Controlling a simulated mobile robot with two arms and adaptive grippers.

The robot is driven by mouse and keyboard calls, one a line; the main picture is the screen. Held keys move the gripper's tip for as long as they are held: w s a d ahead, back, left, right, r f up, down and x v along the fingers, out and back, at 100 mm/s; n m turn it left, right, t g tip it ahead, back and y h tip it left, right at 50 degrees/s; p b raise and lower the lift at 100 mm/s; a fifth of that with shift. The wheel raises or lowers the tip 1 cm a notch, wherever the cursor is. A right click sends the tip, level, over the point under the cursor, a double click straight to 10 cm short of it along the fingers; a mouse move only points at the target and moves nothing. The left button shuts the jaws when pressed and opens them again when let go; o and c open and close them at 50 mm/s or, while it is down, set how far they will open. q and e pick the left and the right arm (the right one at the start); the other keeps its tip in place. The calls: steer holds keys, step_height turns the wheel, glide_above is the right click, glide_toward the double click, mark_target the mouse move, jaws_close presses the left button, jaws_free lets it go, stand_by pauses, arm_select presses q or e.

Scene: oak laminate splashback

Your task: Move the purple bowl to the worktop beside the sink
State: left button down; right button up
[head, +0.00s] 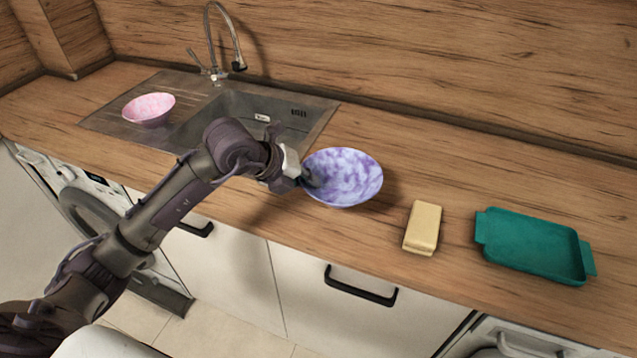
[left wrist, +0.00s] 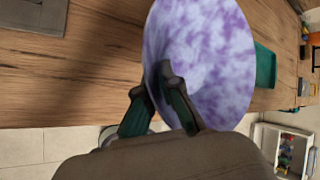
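The purple bowl (head: 350,176), mottled purple and white, is at the worktop just right of the sink (head: 318,128). I cannot tell whether its base touches the wood. My left gripper (head: 308,178) is at the bowl's left rim, with one finger inside. In the left wrist view the fingers (left wrist: 156,88) close on the rim of the bowl (left wrist: 215,60), one on each side of its wall. The bowl's underside is hidden in the head view. My right gripper is not in view.
A pink bowl (head: 149,109) stands on the sink's drainer at left, and a tap (head: 215,73) rises behind the basin. A yellow block (head: 423,228) and a teal tray (head: 535,247) lie on the worktop (head: 450,165) to the right. Wood behind the bowl is clear.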

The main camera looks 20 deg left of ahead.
arm_select(q)
steer(key=w+f, duration=0.2)
steer(key=w, duration=0.1)
steer(key=w+a, duration=0.1)
steer(key=shift+w+f+p, duration=0.35)
steer(key=shift+f+p, duration=0.05)
step_height(320, 180, down, 3)
steer(key=shift+f+p, duration=0.1)
steer(key=shift+p, duration=0.4)
steer(key=shift+f, duration=0.45)
steer(key=shift+f, duration=0.1)
steer(key=c, duration=1.8)
jaws_free()
steer(key=o, duration=0.5)
